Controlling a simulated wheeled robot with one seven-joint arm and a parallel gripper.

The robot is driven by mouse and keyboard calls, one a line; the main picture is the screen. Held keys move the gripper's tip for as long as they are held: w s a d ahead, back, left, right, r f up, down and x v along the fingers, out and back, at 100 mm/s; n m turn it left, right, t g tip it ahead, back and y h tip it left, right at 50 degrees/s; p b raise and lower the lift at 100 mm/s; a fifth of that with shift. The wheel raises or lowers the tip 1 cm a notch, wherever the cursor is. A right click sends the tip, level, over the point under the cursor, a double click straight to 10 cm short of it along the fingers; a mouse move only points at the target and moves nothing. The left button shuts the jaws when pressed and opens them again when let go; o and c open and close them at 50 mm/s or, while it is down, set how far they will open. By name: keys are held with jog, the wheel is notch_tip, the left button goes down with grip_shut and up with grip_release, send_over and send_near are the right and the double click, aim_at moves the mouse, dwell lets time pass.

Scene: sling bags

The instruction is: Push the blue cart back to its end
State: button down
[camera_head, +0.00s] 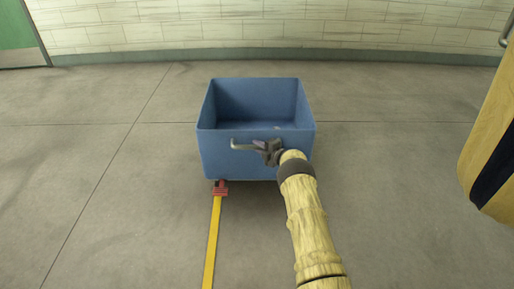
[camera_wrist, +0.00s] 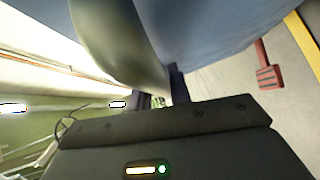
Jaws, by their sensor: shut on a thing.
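The blue cart (camera_head: 220,158) is an open-topped box standing on the floor ahead, with a grey bar handle (camera_head: 240,146) on its near face. My gripper (camera_head: 265,149) is at the right part of this handle and is shut on it. A red pedal (camera_head: 221,189) sticks out low at the cart's near side, above the end of a yellow floor line (camera_head: 212,245). In the wrist view, the cart's blue wall (camera_wrist: 215,30) fills the top, with the handle (camera_wrist: 120,45) close in front and the red pedal (camera_wrist: 266,78) to the right.
A pale block wall (camera_head: 280,28) with a grey-green base band runs behind the cart, with a strip of bare floor between. A green door (camera_head: 14,30) is at far left. A yellow object with a black stripe (camera_head: 492,130) stands at right.

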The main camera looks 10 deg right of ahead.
dwell(0.3)
jog(key=c, duration=1.3)
grip_release()
jog(key=shift+s+d+r+p, duration=0.1)
jog(key=shift+s+d+p, duration=0.2)
jog(key=shift+s, duration=0.05)
jog(key=p+v, duration=0.6)
jog(key=v, duration=1)
jog(key=shift+s+p, duration=0.3)
jog(key=shift+d, duration=0.15)
